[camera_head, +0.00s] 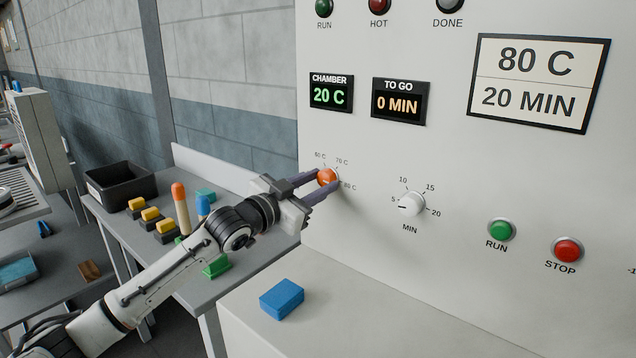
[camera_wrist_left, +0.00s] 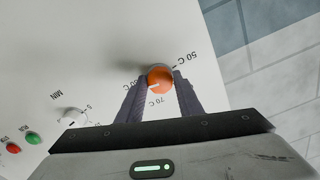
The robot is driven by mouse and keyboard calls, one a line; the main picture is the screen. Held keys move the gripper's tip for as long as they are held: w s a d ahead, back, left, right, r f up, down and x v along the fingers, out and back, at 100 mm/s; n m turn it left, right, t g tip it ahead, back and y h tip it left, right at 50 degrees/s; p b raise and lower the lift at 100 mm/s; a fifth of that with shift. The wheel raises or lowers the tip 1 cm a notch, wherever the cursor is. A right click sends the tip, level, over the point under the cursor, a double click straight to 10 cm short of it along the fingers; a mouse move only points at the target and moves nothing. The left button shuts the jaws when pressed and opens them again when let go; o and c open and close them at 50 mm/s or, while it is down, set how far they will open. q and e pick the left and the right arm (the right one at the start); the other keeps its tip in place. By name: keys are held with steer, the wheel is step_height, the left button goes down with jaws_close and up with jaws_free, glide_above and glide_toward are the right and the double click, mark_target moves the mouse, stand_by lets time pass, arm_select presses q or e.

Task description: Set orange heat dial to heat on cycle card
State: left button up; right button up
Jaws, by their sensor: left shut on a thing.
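The orange heat dial (camera_head: 327,177) sits on the white front panel, with 60 C, 70 C and 80 C marks around it. My left gripper (camera_head: 322,184) is shut on it, one finger on each side. The left wrist view shows the orange dial (camera_wrist_left: 160,77) between the fingers (camera_wrist_left: 160,92). The cycle card (camera_head: 537,82) reads 80 C and 20 MIN. My right gripper is not in view.
The chamber display (camera_head: 331,92) reads 20 C and the to-go display (camera_head: 400,101) 0 MIN. A white minute dial (camera_head: 411,204), green RUN button (camera_head: 501,230) and red STOP button (camera_head: 567,250) are to the right. A blue block (camera_head: 282,299) lies on the ledge below.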

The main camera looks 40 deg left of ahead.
arm_select(q)
steer(key=shift+m, duration=0.4)
steer(key=o, duration=1)
steer(key=shift+o, duration=0.2)
steer(key=shift+s+f, duration=0.15)
steer(key=shift+s, duration=0.35)
steer(key=s+b, duration=0.2)
steer(key=s, duration=0.7)
steer(key=shift+s+a, duration=0.15)
steer(key=shift+a, duration=0.25)
